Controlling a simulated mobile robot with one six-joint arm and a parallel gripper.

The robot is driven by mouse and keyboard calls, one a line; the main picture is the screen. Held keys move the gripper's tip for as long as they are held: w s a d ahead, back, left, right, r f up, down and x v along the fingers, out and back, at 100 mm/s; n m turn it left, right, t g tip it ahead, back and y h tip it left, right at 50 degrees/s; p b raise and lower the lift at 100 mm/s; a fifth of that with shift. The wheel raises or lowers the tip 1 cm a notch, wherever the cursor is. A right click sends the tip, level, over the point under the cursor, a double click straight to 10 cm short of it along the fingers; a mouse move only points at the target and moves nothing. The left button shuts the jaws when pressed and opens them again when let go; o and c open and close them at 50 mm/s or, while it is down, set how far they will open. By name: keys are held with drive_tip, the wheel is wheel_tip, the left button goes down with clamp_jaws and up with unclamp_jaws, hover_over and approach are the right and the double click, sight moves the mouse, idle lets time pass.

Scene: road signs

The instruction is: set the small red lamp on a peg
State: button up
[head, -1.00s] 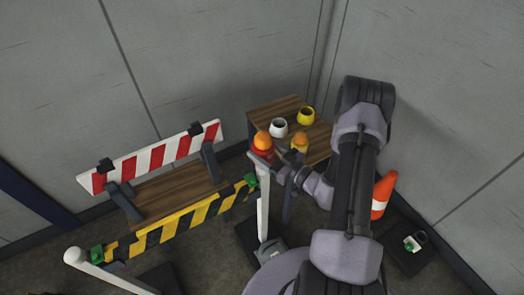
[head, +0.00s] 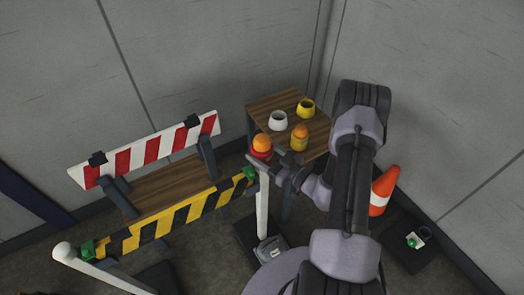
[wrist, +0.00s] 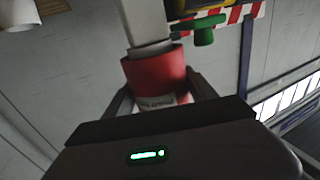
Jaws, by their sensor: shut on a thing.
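The small red lamp (head: 262,154), with an orange dome, is at the upper end of a white post (head: 263,210). My gripper (head: 264,163) is shut on its red body. In the wrist view the red body (wrist: 157,72) is between my two fingers, with the pale post lined up against it. I cannot tell whether the lamp rests on the post's end or is just above it; any peg there is hidden. The lamp's dome is out of sight in the wrist view.
A wooden table (head: 262,104) behind holds a white cup (head: 278,121), a yellow cup (head: 305,107) and a yellow lamp (head: 299,140). A black-and-yellow striped board (head: 170,222) runs left to another white post (head: 100,272).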

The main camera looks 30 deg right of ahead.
drive_tip(key=shift+f, duration=0.15)
drive_tip(key=o, duration=1.8)
drive_tip(key=p+v, duration=0.4)
drive_tip(key=v, duration=1.3)
drive_tip(key=shift+s, duration=0.2)
